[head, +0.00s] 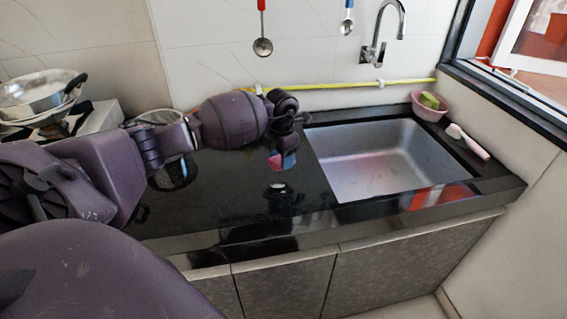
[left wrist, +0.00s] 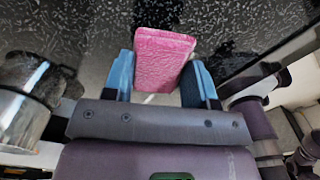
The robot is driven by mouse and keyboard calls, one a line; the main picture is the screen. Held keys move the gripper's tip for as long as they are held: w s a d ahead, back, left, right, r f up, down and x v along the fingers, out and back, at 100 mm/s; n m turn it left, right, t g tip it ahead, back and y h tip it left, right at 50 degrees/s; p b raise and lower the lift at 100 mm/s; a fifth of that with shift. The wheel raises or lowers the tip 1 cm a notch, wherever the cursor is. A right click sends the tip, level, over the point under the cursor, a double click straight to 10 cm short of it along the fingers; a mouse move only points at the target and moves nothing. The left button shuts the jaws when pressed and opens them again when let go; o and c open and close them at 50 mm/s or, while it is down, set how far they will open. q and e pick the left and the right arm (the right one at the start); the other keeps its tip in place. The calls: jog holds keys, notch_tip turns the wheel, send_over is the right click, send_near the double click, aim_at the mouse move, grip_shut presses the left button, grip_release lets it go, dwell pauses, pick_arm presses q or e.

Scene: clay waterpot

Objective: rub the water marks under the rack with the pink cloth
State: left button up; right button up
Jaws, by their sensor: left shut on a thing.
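My left gripper (head: 283,160) is shut on the pink cloth (head: 274,162), above the dark counter (head: 230,190) left of the sink. In the left wrist view the cloth (left wrist: 160,50) is a pink, textured block between the two blue fingers (left wrist: 160,82). A small pale patch (head: 278,187) shows on the counter below the gripper; I cannot tell whether it is a water mark or a reflection. A dark wire-like object (head: 177,174) is partly hidden behind my left arm; I cannot tell whether it is the rack. My right gripper is not in view.
The steel sink (head: 375,165) is right of the gripper, with a faucet (head: 382,40) behind it. Ladles (head: 263,46) hang on the wall. A pan (head: 40,92) sits at far left.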

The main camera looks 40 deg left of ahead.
pick_arm(q)
notch_tip(320, 180, up, 2)
jog(key=shift+a+p, duration=0.1)
jog(key=shift+p, duration=0.2)
jog(key=shift+r, duration=0.25)
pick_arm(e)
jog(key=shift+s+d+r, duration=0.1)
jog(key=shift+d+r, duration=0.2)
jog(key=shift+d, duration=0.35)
pick_arm(q)
jog(key=shift+f, duration=0.1)
jog(key=shift+s, duration=0.1)
